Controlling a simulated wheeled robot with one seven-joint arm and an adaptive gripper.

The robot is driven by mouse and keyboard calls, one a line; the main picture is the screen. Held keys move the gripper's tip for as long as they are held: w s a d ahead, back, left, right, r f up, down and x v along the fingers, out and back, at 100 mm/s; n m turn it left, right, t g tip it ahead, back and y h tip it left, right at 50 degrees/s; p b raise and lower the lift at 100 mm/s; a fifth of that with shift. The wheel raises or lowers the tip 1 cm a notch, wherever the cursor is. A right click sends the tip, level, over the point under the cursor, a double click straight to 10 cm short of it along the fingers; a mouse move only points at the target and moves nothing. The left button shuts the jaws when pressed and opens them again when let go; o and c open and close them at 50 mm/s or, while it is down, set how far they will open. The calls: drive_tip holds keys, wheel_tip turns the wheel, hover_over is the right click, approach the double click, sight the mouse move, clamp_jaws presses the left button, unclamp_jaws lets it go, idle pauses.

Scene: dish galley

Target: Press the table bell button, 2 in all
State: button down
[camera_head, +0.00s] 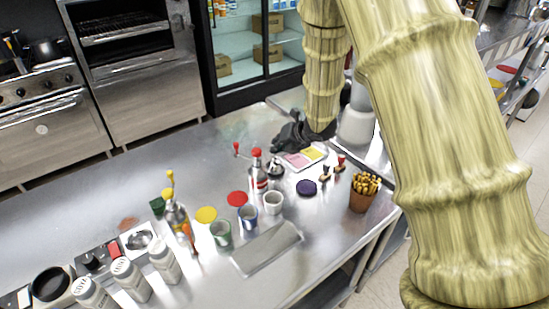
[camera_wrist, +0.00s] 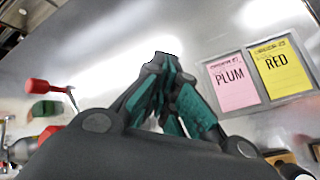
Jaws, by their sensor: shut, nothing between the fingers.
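My gripper (camera_head: 290,137) is low over the far part of the steel counter, behind the card holder in the head view. In the wrist view its fingertips (camera_wrist: 165,58) are together, with nothing between them. A small dark and silver domed thing (camera_head: 275,169), possibly the table bell, stands beside the red-topped mill in the head view, on the near side of my gripper. It is too small to be sure. I cannot make out a bell in the wrist view, where my gripper's body hides the lower middle.
The card holder's pink PLUM card (camera_wrist: 231,82) and yellow RED card (camera_wrist: 280,70) lie right of the fingers. The red-topped mill (camera_head: 258,172), a purple disc (camera_head: 306,187), two stamps and several cups crowd the near counter. The counter's left part (camera_head: 75,215) is clear.

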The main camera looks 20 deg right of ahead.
drive_tip(key=shift+f, duration=0.15)
drive_tip(key=shift+f+b, duration=0.3)
drive_tip(key=shift+b, duration=0.2)
drive_tip(key=shift+f+b, duration=0.45)
drive_tip(key=shift+f, duration=0.05)
idle(0.9)
drive_tip(key=shift+r, duration=0.1)
idle(0.4)
drive_tip(key=shift+r+p, duration=0.6)
drive_tip(key=shift+r, duration=0.25)
drive_tip(key=shift+r+p, duration=1.6)
drive_tip(key=shift+r, duration=0.95)
